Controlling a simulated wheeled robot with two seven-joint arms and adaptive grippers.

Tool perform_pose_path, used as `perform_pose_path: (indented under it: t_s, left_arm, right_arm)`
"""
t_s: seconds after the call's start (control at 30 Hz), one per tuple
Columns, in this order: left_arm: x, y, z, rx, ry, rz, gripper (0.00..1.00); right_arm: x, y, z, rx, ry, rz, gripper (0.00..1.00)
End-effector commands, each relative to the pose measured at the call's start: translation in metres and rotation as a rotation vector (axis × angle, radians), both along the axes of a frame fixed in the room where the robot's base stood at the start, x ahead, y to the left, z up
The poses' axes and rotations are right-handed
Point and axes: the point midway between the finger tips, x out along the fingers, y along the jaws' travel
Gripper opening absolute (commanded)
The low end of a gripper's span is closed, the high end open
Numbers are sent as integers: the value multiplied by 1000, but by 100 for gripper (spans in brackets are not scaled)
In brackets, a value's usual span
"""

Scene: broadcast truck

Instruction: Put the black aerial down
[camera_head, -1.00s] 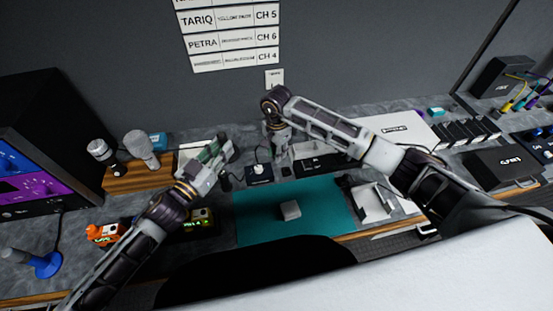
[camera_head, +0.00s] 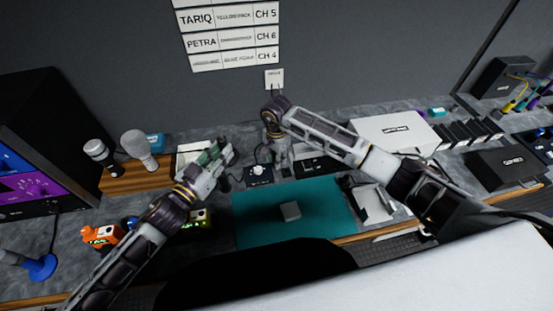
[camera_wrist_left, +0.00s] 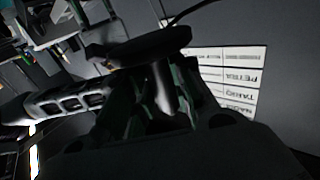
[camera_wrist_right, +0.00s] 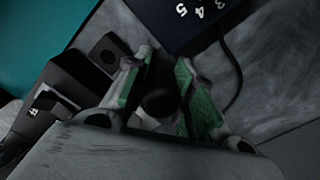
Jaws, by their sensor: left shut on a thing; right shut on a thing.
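My right gripper (camera_head: 283,163) points down close to the desk, behind the teal mat. In the right wrist view its fingers (camera_wrist_right: 163,98) are shut around a dark, round-ended thing, seen end-on, which looks to be the black aerial (camera_wrist_right: 160,102). Its lower end is hidden, so I cannot tell whether it touches the desk. My left gripper (camera_head: 218,158) is raised over the desk left of the right one. In the left wrist view it is shut on a dark thing (camera_wrist_left: 140,47) with a wide flat part and a greyish stem, too shadowed to name.
A small dial box (camera_head: 259,174) with a cable stands left of my right gripper. A black box with a round opening (camera_wrist_right: 107,53) is close by. The teal mat (camera_head: 255,222) carries only a small grey block (camera_head: 290,211). Microphones in a wooden stand (camera_head: 135,180) are at left.

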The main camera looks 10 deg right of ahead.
Motion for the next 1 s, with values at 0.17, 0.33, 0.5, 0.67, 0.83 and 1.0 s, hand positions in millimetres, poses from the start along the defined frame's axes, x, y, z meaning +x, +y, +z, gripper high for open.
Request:
perform_pose_path:
  t_s: [0.17,0.33,0.5,0.67,0.83,1.0]
  left_arm:
    - [0,0,0,-1,-3,-1,0]
    - [0,0,-3,-1,-3,-1,0]
    - [0,0,-6,-1,-3,-1,0]
    - [0,0,-8,-1,-3,-1,0]
    - [0,0,-7,-1,-3,-1,0]
    - [0,0,-7,-1,-3,-1,0]
  right_arm:
    - [0,0,-1,0,0,0,0]
    - [0,0,-4,-1,-1,0,0]
    - [0,0,-7,0,0,0,0]
    - [0,0,-8,1,1,0,30]
    - [0,0,-8,0,0,0,34]
    - [0,0,-8,0,0,0,34]
